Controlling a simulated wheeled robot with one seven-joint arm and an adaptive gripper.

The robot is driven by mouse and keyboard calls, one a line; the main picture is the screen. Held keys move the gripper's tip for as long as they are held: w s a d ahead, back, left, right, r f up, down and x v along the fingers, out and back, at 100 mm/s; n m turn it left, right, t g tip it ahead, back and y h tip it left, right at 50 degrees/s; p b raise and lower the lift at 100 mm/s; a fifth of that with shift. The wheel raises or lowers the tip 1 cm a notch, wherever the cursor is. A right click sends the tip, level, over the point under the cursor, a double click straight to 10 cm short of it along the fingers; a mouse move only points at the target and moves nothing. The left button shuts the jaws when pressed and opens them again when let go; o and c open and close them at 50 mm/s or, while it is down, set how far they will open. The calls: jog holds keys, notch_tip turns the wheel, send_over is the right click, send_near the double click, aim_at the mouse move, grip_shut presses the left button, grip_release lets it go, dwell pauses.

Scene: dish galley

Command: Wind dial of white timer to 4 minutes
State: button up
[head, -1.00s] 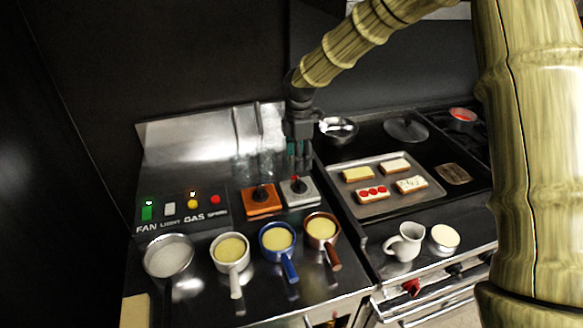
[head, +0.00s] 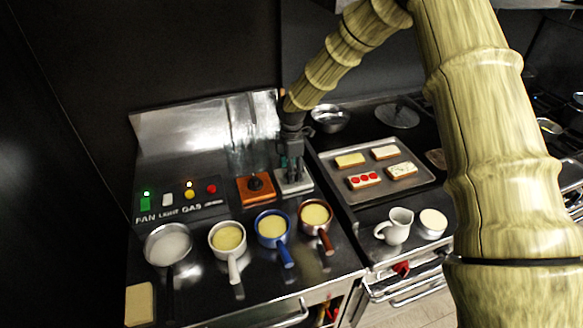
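The white timer (head: 294,188) is a square, pale block on the steel counter, just right of a similar orange timer (head: 256,195). My gripper (head: 292,174) points down right over the white timer, with its fingertips at the timer's dial. The gripper hides the dial, so its setting cannot be read. The fingers are small and dark here, and I cannot tell whether they are closed on the dial. The orange timer's black knob shows clearly.
Pans (head: 271,227) with handles stand in front of the timers. A switch panel (head: 180,198) is at left. A tray (head: 418,186) of topped bread slices, a white jug (head: 395,225) and a metal bowl (head: 330,118) are at right. A steel splashback (head: 180,130) stands behind.

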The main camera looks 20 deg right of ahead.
jog(key=shift+f, duration=0.35)
jog(key=shift+r, duration=0.1)
jog(key=c, duration=1)
